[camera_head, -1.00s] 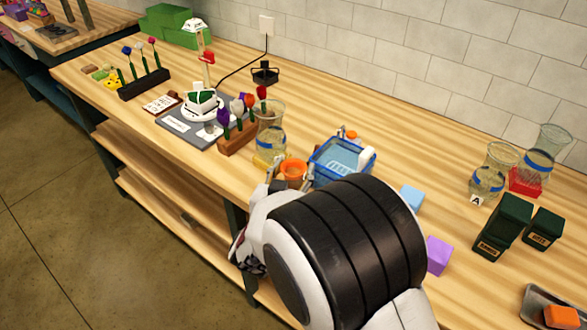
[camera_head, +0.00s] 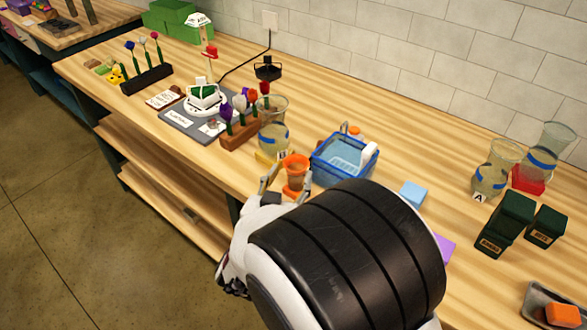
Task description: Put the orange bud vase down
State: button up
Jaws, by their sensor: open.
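The orange bud vase (camera_head: 295,172) stands upright near the front edge of the workbench, between the glass vase with a blue band and the blue basket. My gripper (camera_head: 285,188) is open, with one finger on each side of the vase's lower part. I cannot tell whether either finger touches it. My wrist hides part of the bench in front of the vase.
A blue basket (camera_head: 343,157) stands close on the right. A glass vase (camera_head: 273,128) and a wooden rack of flowers (camera_head: 240,131) are close behind and left. A light blue block (camera_head: 412,195) and dark green boxes (camera_head: 507,222) lie further right.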

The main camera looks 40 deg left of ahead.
jog(key=v, duration=0.6)
dwell(0.8)
jog(key=w+d+r+m+g+y, duration=0.1)
jog(key=w+d+r+g, duration=0.1)
jog(key=w+d+r, duration=0.4)
jog(key=w+d+r+g, duration=0.2)
jog(key=w+d+r, duration=0.2)
jog(key=d, duration=0.3)
jog(key=s+d+r+g+h, duration=0.2)
jog(key=s+d, duration=0.1)
jog(key=d, duration=1.3)
jog(key=s+d+f+m+g+h, duration=0.1)
jog(key=s+d+h, duration=0.1)
jog(key=s+d, duration=0.6)
jog(key=s+d+f+m+g+h, duration=0.2)
jog(key=s+d, duration=0.6)
jog(key=d, duration=0.5)
jog(key=shift+d+h, duration=0.35)
jog(key=shift+h, duration=0.15)
